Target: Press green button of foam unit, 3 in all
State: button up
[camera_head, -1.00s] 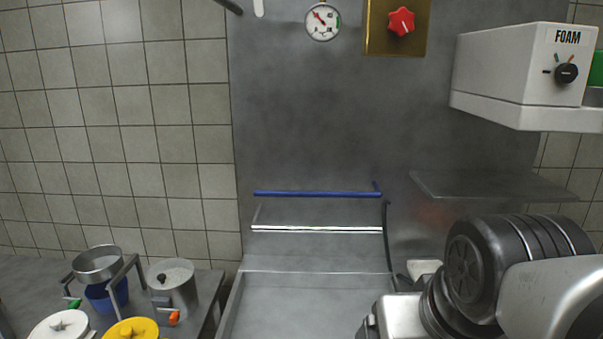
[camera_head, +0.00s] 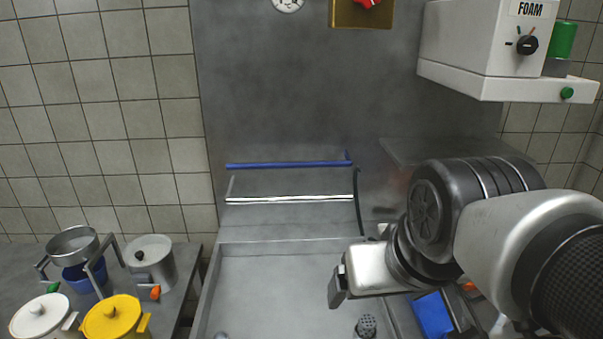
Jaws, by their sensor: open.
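The white foam unit (camera_head: 470,40), labelled FOAM, hangs on the wall at the upper right. It has a black knob (camera_head: 527,44) on its front. A small round green button (camera_head: 567,93) sits on the front of its lower ledge, at the right. My gripper (camera_head: 336,288) is at the lower middle right, over the right side of the metal basin, well below and left of the button. It is open, seen from the side, and I see nothing in it.
A metal shelf (camera_head: 450,151) juts out below the foam unit, behind my arm. Blue and white bars (camera_head: 290,164) cross the wall above the basin (camera_head: 270,285). Several pots, one with a yellow lid (camera_head: 112,316), stand on the left counter. A blue object (camera_head: 433,315) lies under my arm.

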aim_at(567, 92)
jog(key=k+l+z, duration=0.1)
jog(key=z, duration=0.25)
jog(key=k+l+z, duration=0.1)
jog(key=l+z, duration=0.6)
jog(key=k+j, duration=0.05)
jog(key=j, duration=0.05)
